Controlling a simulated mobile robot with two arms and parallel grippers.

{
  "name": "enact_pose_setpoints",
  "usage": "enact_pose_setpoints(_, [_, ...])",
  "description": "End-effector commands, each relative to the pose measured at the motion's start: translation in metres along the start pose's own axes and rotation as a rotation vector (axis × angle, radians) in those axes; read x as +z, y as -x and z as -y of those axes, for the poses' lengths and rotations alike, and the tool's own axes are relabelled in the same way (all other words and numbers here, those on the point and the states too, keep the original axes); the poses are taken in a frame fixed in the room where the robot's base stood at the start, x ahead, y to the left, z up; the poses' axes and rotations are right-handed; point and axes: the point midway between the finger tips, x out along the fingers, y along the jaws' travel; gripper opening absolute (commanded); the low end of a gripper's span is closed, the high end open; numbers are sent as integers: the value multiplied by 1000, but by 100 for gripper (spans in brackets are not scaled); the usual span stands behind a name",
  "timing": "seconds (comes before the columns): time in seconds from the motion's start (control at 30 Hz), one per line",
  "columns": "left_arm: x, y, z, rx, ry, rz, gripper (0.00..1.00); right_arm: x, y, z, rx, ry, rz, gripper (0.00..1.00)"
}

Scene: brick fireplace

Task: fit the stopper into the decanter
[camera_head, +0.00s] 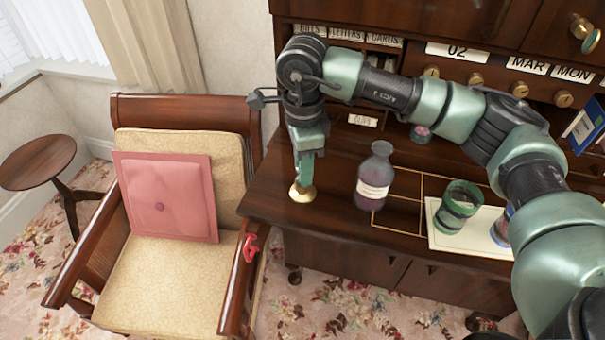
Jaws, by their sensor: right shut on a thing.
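The decanter (373,182) is a dark glass bottle with a pale label and a short neck. It stands upright on the wooden desk, and no stopper shows in its neck. My right gripper (304,176) points down to the left of the decanter, apart from it. It is shut on a brass-coloured piece with a round, flared lower end, which looks like the stopper (302,193). The fingers hide its upper part. I cannot tell whether it touches the desk. My left gripper is out of view.
A thin gold grid lies beside the decanter. A small reddish round item (421,133) sits behind. An armchair with a pink cushion (169,198) stands left of the desk (270,196).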

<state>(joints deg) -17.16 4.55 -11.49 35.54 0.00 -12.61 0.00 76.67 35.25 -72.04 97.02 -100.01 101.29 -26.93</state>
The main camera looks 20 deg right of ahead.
Motion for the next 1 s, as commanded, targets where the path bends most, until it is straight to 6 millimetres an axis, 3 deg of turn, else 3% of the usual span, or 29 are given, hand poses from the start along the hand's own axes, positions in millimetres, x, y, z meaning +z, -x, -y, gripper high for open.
enact_pose_setpoints(1.0, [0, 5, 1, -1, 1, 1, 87, 0, 21, 0, -1, 0, 0, 0])
